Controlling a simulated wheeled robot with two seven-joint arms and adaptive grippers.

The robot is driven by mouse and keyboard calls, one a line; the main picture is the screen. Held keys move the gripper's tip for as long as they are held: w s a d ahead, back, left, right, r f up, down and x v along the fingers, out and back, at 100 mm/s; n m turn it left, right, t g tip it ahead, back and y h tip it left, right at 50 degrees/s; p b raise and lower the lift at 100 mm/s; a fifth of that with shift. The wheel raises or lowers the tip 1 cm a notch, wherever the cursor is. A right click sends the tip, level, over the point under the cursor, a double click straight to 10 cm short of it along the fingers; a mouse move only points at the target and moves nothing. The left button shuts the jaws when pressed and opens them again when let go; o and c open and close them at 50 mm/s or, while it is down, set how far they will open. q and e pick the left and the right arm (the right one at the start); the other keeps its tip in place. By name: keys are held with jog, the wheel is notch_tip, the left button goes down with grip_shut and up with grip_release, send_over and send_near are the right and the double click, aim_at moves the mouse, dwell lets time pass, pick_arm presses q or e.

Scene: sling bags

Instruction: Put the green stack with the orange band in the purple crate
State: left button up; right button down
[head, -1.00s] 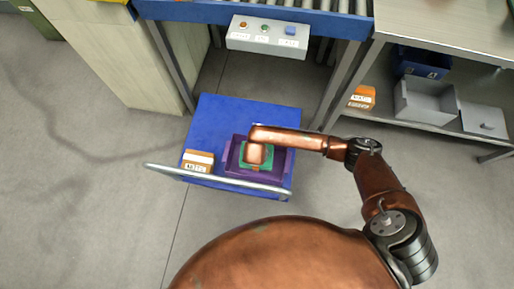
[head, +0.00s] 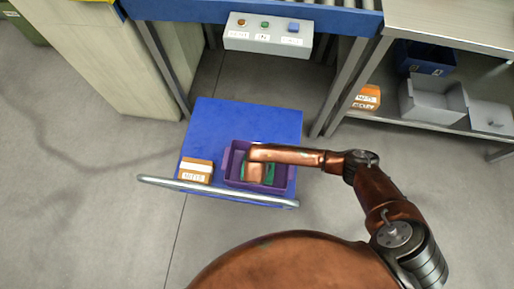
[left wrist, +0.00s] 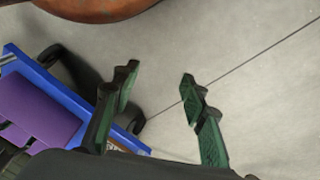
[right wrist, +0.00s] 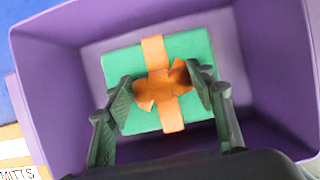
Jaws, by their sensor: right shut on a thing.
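The green stack (right wrist: 115,68) with its orange band (right wrist: 154,50) is inside the purple crate (right wrist: 75,62) in the right wrist view, below the crate's rim. Whether it touches the crate floor is hard to tell. My right gripper (right wrist: 161,84) is shut on the gathered middle of the orange band, on top of the stack. In the head view the crate (head: 232,163) stands on a blue cart, and my right arm covers much of the stack (head: 270,172). My left gripper (left wrist: 158,78) is open and empty over the floor, away from the crate.
The blue cart (head: 235,120) has a metal handle bar (head: 215,190) along its near edge. An orange-and-white box (head: 196,171) labelled MITTS sits left of the crate. A conveyor with a button box (head: 267,37) stands behind. A shelf with bins (head: 430,100) is at right.

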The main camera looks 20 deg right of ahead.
jog(key=shift+f, duration=0.4)
pick_arm(q)
jog(key=shift+w+d+f, duration=0.3)
jog(key=shift+w+f, duration=0.15)
pick_arm(e)
jog(key=shift+f, duration=0.1)
jog(key=c, duration=0.9)
grip_release()
